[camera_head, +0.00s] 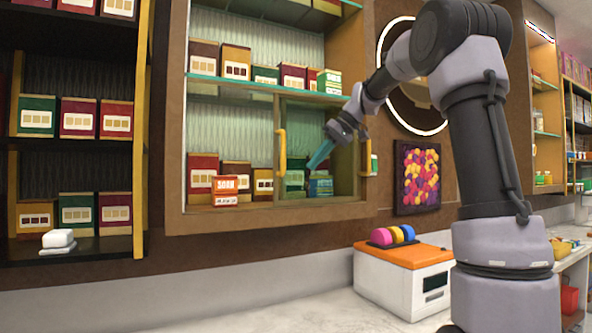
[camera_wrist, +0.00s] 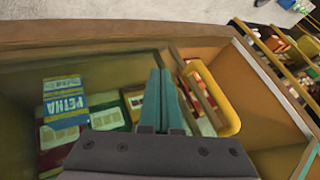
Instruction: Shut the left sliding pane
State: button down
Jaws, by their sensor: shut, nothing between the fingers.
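A wall cabinet with a wooden frame has tinted sliding panes over its lower right half in the head view; the lower left half is uncovered. The left pane (camera_head: 299,130) is slid to the right, with its yellow handle (camera_head: 282,153) at its left edge. A second yellow handle (camera_head: 366,156) is at the right side. My gripper (camera_head: 317,162) is shut and empty between the two handles, by the panes. In the wrist view its teal fingers (camera_wrist: 163,95) are together beside a yellow handle (camera_wrist: 228,105); I cannot tell whether they touch it.
An orange-red sweet box (camera_head: 225,190) stands at the front of the uncovered part. A blue box marked PETHA (camera_wrist: 65,100) shows behind the tinted pane. A white box with an orange top (camera_head: 403,278) stands on the counter below. Dark shelves (camera_head: 75,150) are at the left.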

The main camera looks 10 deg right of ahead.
aim_at(294, 168)
jog(key=x, duration=0.4)
jog(key=shift+s, duration=0.1)
jog(key=shift+s+a+r, duration=0.15)
jog(key=shift+a, duration=0.45)
jog(key=shift+s+a+r, duration=0.15)
jog(key=shift+s+a, duration=0.05)
jog(key=shift+a, duration=0.4)
jog(key=shift+s+a+r, duration=0.1)
jog(key=shift+s+a, duration=0.1)
jog(key=shift+a, duration=0.55)
jog(key=s+a, duration=0.4)
jog(key=a, duration=0.8)
jog(key=s+a, duration=0.4)
jog(key=a, duration=0.7)
jog(key=shift+a, duration=0.4)
